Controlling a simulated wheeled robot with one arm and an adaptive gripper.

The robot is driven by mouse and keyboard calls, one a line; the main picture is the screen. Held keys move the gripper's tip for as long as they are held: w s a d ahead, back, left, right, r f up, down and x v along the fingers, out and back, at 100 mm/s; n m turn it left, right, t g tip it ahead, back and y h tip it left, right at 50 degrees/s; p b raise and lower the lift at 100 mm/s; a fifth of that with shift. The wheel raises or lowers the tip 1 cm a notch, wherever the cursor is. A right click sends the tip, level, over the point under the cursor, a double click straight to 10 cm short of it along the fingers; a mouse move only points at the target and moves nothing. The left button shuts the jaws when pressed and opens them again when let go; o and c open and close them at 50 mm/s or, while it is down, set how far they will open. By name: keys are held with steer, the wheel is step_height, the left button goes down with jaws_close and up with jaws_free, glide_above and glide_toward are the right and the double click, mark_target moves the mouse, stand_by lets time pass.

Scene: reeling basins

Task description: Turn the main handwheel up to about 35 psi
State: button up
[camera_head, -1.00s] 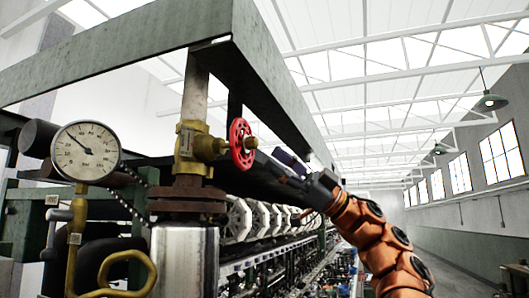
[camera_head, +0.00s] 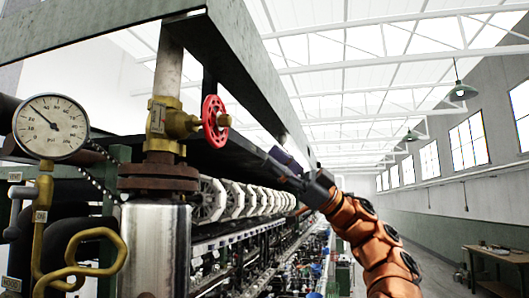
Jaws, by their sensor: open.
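The red handwheel (camera_head: 214,121) is mounted on the right side of a brass valve (camera_head: 166,121) on a vertical pipe. It is seen nearly edge-on. A round white pressure gauge (camera_head: 51,127) marked in psi is at the left, its needle pointing to the upper left; the exact reading is too small to tell. My gripper (camera_head: 278,160) is at the end of my orange arm, to the right of the handwheel and a little lower, apart from it. Its jaws are open and empty, though small and dark in this view.
A green steel beam (camera_head: 252,75) runs above the valve and back over the machine. Yellow pipes with a looped handle (camera_head: 98,250) are at lower left. A polished cylinder (camera_head: 156,245) stands below the valve. A wooden table (camera_head: 497,262) is at far right, with free floor before it.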

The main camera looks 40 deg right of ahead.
mark_target(231, 123)
steer(key=shift+w+a+r+m+t+h+b, duration=0.6)
steer(key=shift+a+r+m+t+h+b, duration=0.65)
steer(key=shift+m, duration=0.8)
steer(key=shift+w+a+r+m+t+h+b, duration=0.65)
steer(key=shift+a+r+m+t+b, duration=0.3)
steer(key=shift+a+m+t+b, duration=0.8)
steer(key=shift+w+a+r+m+t+h+b, duration=0.6)
steer(key=shift+a+r+m+t+h+b, duration=0.55)
steer(key=shift+m+t, duration=0.85)
steer(key=shift+a+f+m+g+y, duration=0.1)
steer(key=shift+a+m+g+y, duration=0.05)
steer(key=shift+m+g+y, duration=0.15)
jaws_close()
